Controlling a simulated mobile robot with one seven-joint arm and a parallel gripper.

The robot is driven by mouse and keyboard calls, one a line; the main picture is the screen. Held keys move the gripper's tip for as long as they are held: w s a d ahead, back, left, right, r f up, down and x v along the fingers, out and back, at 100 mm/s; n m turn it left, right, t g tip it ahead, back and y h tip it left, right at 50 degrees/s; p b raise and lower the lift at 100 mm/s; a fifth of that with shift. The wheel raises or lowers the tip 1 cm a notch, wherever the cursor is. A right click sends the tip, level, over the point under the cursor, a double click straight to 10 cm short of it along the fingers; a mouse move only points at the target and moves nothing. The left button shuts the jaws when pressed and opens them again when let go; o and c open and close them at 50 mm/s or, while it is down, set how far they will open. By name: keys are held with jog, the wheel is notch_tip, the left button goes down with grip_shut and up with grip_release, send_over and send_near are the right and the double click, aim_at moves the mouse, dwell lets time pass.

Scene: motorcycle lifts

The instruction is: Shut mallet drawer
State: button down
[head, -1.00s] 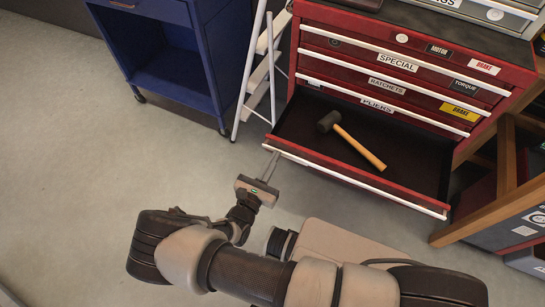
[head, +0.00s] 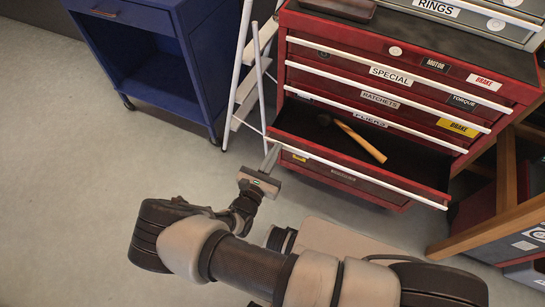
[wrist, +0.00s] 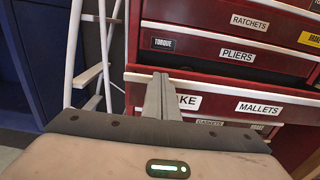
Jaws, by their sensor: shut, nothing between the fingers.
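The mallet drawer (head: 362,174) is a red drawer with a white front strip, standing partly open from the red cabinet. In the wrist view its front carries a MALLETS label (wrist: 258,108) and a second label partly hidden by my fingers. A mallet (head: 360,142) with a wooden handle and dark head lies in the drawer; the head is partly in shadow under the cabinet body. My gripper (head: 272,150) is shut and empty, its fingertips at the left end of the drawer front. The fingers also show in the wrist view (wrist: 158,80), seemingly against the front.
The red cabinet (head: 420,88) has several shut drawers above. A white ladder (head: 243,95) stands close left of it, beside a blue cart (head: 165,65). A wooden frame (head: 490,225) stands close at the right. Grey floor (head: 70,190) is open at the left.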

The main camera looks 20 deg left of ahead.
jog(key=w+b, duration=0.1)
jog(key=w, duration=0.4)
jog(key=w+b, duration=0.1)
jog(key=w, duration=1)
jog(key=shift+d+b, duration=0.3)
jog(key=shift+b, duration=0.1)
jog(key=shift+w, duration=0.2)
jog(key=shift+w+r, duration=0.2)
jog(key=shift+a, duration=0.1)
